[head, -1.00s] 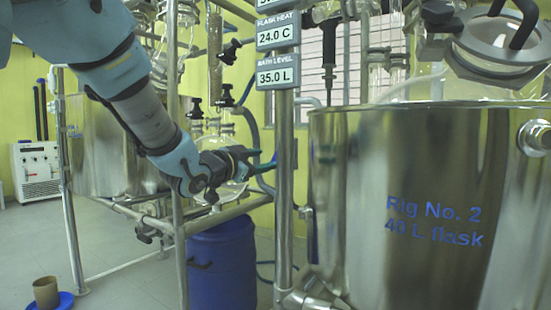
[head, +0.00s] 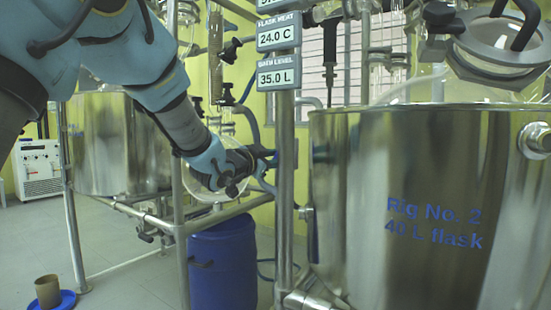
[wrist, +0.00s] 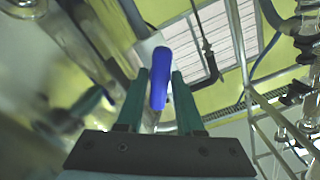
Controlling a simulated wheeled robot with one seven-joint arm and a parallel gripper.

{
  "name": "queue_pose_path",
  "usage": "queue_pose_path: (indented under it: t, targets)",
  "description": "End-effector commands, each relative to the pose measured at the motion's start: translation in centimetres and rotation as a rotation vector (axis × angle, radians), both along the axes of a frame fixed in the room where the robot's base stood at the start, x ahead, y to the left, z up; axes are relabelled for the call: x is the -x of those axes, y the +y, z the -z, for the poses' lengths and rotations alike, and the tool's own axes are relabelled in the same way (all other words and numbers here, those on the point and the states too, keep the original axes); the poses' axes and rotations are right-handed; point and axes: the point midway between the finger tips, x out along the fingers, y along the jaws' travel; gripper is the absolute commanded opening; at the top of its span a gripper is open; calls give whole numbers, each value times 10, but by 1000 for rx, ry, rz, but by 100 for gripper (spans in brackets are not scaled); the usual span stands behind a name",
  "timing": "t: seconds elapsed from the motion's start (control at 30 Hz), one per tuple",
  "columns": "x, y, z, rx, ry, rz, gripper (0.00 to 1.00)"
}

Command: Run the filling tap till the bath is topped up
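The steel bath marked "Rig No. 2, 40 L flask" (head: 350,225) stands at the right of the head view. The sign on the pole reads bath level 35.0 L (head: 278,78). In the wrist view a blue tap lever (wrist: 158,85) stands between the two green fingers of my gripper (wrist: 159,71). The fingers are apart, with a narrow gap visible beside the lever, so my gripper is open around it. In the head view my gripper (head: 262,160) is by the steel pole, left of the bath; its fingertips and the lever are hard to make out there.
The steel pole (head: 285,180) stands close to my gripper. A second steel bath (head: 110,150) on a pipe frame is behind my arm. A blue drum (head: 223,265) stands below, and a brown beaker on a blue dish (head: 47,292) is on the floor.

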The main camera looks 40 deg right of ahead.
Motion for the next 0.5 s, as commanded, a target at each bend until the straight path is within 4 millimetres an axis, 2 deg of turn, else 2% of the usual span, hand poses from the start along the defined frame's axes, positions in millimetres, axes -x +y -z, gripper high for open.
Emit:
queue_pose_path:
  t: [0.03, 0.27, 0.5]
  targets:
    - [0, 0, 0, 0, 0, 0, 26]
    - [0, 0, 0, 0, 0, 0, 0]
    - [0, 0, 0, 0, -1, 0, 0]
